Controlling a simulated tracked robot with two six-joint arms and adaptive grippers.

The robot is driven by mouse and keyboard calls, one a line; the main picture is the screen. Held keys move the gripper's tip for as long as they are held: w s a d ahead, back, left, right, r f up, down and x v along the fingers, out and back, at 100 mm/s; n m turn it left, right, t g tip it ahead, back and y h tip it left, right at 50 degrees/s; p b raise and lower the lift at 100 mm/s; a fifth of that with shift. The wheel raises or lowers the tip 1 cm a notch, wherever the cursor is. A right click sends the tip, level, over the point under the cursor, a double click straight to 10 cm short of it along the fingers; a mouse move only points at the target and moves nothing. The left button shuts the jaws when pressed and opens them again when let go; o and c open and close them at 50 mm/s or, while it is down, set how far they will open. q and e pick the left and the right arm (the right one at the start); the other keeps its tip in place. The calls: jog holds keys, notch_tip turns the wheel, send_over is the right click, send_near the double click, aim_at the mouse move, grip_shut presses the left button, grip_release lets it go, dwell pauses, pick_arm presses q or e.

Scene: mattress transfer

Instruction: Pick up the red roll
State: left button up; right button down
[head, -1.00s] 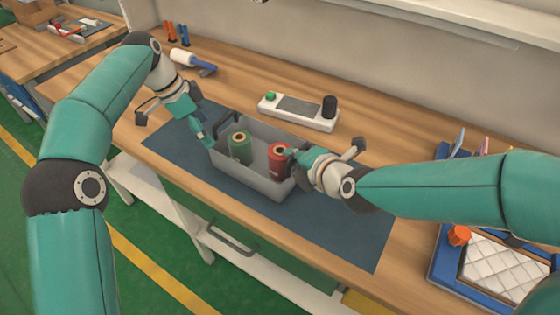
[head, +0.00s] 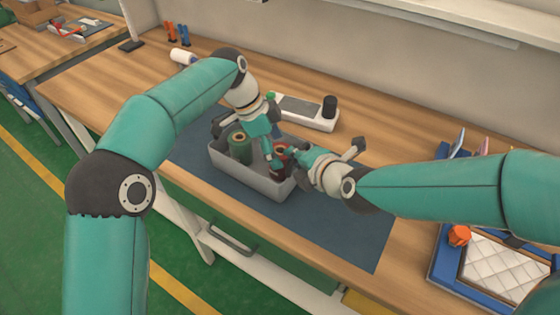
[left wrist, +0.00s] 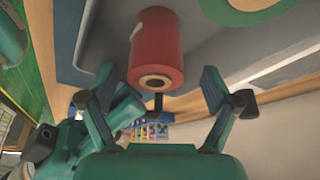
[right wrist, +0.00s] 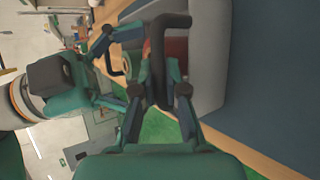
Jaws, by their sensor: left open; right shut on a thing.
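In the left wrist view the red roll (left wrist: 155,45) lies between the spread fingers of my left gripper (left wrist: 158,80), which is open and holds nothing. My right gripper (right wrist: 160,75) is shut on the bin's black handle (right wrist: 157,55) at the bin's right end.
The bin sits on a dark blue mat (head: 345,225) on the wooden bench. A white device with a black knob (head: 329,106) stands behind it. A blue tray with a white quilted pad (head: 505,265) is at the right.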

pick_arm(q)
jog(key=shift+s+x, duration=0.2)
jog(key=shift+x, duration=2.15)
pick_arm(e)
jog(key=shift+s+f, duration=0.1)
jog(key=shift+f, duration=0.1)
pick_arm(q)
jog(key=c, duration=1.4)
jog(key=shift+c, duration=0.2)
jog(key=shift+r, duration=0.25)
jog(key=a, duration=0.2)
jog(key=a+r, duration=0.1)
jog(key=a, duration=0.1)
jog(key=shift+w+a, duration=0.15)
jog(key=shift+a, duration=0.15)
notch_tip(320, 180, up, 13)
jog(key=shift+d+r, duration=0.2)
jog(key=shift+d, duration=0.05)
